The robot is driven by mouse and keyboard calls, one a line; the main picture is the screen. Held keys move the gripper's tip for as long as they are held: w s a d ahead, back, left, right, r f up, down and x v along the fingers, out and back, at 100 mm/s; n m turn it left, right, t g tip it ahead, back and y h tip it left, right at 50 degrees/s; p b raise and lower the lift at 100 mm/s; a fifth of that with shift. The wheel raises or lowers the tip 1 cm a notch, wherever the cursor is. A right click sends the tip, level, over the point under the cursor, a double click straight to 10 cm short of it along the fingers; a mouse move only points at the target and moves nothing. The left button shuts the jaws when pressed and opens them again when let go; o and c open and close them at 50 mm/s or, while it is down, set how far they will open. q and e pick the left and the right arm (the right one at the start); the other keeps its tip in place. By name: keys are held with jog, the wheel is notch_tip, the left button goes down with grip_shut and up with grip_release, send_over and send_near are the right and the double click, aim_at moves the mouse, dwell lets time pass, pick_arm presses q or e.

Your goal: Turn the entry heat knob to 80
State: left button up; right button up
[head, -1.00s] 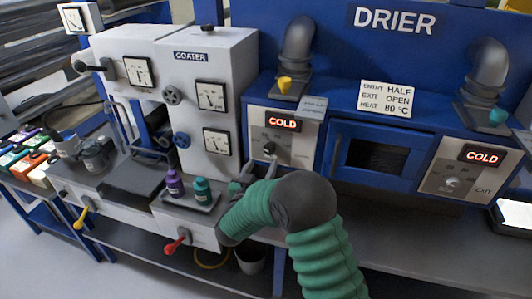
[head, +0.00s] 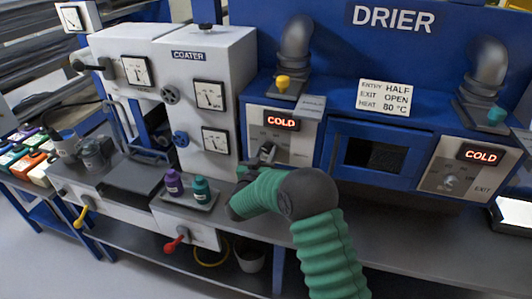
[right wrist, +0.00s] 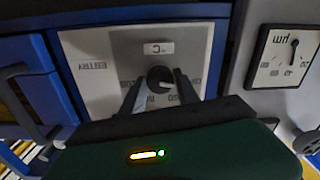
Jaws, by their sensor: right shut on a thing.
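The entry heat knob (right wrist: 159,80) is a small dark round knob on the pale entry panel (right wrist: 92,45) of the blue drier. My right gripper (right wrist: 160,88) has one finger on each side of it and is shut on it. The right wrist view is upside down, and the knob's exact setting cannot be read there. In the head view my right gripper (head: 265,154) covers most of the knob, below a red "COLD" display (head: 282,121). My left gripper is not in view.
A sign (head: 384,98) reads entry half, exit open, heat 80 °C. The exit panel (head: 455,178) at the right has its own knob and "COLD" display. The coater (head: 213,85) stands left, with purple (head: 173,183) and teal (head: 201,189) bottles on a tray near my arm.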

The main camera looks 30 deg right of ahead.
grip_shut()
